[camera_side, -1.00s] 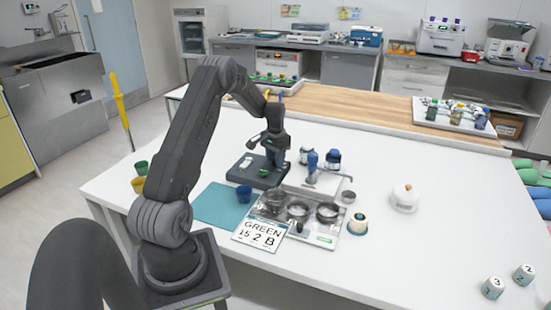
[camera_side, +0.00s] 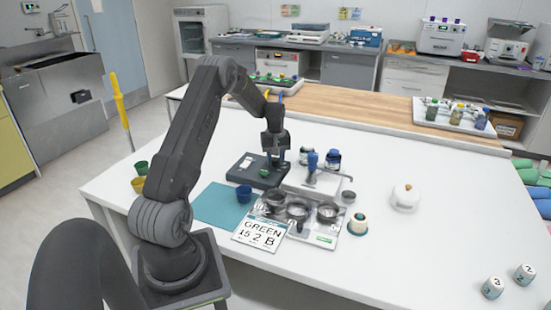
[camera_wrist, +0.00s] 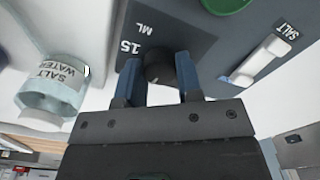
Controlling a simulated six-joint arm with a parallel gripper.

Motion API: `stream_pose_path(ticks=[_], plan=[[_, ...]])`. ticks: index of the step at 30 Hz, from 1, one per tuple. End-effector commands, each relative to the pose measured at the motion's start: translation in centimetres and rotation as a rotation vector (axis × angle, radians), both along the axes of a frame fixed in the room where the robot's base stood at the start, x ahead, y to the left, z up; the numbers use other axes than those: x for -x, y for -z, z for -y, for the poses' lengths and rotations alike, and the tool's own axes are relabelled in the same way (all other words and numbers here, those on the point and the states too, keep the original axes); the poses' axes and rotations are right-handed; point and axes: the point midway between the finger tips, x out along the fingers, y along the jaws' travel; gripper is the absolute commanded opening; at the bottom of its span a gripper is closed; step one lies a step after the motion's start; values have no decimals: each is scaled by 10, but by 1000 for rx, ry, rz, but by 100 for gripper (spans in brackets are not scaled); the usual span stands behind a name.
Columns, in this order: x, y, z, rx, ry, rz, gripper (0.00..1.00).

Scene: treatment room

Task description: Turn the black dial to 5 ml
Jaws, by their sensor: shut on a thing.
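The black dial (camera_wrist: 160,68) sits on the dark panel (camera_wrist: 195,50) of a dispenser, beside a marking that reads "15 ML", seen upside down. The dial's pointer cannot be made out. My gripper (camera_wrist: 158,82) has its two blue fingers on either side of the dial and is shut on it. In the side view my gripper (camera_side: 274,155) points down at the dark dispenser (camera_side: 240,172) and hides the dial there.
A "SALT WATER" jar (camera_wrist: 50,88) is close on the left in the wrist view. A white slider (camera_wrist: 262,60) lies near the "SALT" label. A blue cup (camera_side: 243,194), teal mat (camera_side: 212,208) and steel-bowl tray (camera_side: 325,238) stand in front. The table's right side is mostly clear.

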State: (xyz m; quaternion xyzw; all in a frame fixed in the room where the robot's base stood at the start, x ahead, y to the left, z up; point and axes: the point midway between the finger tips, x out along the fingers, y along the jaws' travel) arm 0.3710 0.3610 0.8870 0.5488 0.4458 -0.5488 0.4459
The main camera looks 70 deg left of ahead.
Motion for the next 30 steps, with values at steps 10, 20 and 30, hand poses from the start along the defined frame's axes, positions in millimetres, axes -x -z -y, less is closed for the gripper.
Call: stream_pose_path(ticks=[10,20,30], plan=[[0,0,0,0,-167,0,10],[0,0,0,0,-208,0,10],[0,1,0,0,-207,0,38]])
